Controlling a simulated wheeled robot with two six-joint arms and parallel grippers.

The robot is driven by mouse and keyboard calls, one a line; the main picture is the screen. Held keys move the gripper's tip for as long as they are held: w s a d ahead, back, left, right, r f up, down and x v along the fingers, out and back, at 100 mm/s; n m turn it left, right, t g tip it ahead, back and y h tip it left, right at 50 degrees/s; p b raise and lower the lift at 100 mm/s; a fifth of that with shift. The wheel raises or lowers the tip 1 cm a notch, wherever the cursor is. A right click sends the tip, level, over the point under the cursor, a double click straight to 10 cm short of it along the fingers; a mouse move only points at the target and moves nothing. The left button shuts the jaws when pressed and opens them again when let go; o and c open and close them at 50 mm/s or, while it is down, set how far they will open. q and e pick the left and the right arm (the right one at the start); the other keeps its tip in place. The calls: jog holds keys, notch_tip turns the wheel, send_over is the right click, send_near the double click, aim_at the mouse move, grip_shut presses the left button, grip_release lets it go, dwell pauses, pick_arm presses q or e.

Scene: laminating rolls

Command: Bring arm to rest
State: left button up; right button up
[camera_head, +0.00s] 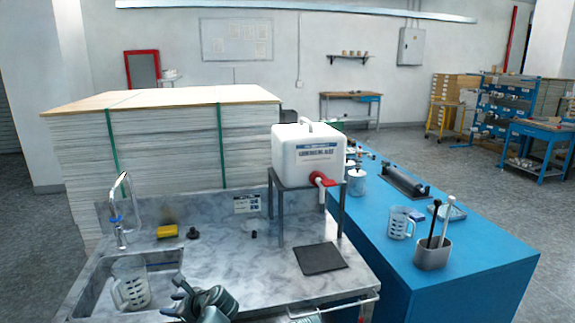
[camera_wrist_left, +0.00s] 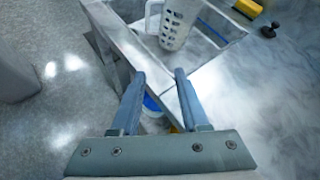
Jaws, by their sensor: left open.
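My left gripper (camera_head: 180,292) is low in the head view, by the front edge of the sink counter (camera_head: 220,275) and to the right of the sink basin (camera_head: 165,262). In the left wrist view the left gripper (camera_wrist_left: 159,74) shows two grey-blue fingers apart with nothing between them. Beyond the fingertips is the counter's front edge, with floor to the left. A clear measuring jug (camera_head: 131,284) stands in the basin; it also shows at the top of the left wrist view (camera_wrist_left: 172,25), apart from the fingers. My right gripper does not show.
A white canister (camera_head: 306,155) with a red tap stands on a metal stand at the counter's back right. A yellow sponge (camera_head: 167,231) and a dark mat (camera_head: 320,258) lie on the counter. A blue table (camera_head: 460,275) holds another jug (camera_head: 400,222) and a grey holder (camera_head: 432,254).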

pick_arm(q)
jog(key=s+d+f+n+g+h+p, duration=0.1)
jog(key=s+d+f+n+g+h, duration=0.2)
jog(key=s+d+n, duration=0.5)
jog(key=s+d+f+n+g+h+p, duration=0.2)
jog(key=s+d+n+h, duration=0.4)
jog(key=d, duration=1.1)
jog(key=s+f+n+g, duration=0.1)
jog(key=s+f+n, duration=0.1)
jog(key=s+n, duration=0.1)
jog(key=shift+s+p, duration=0.3)
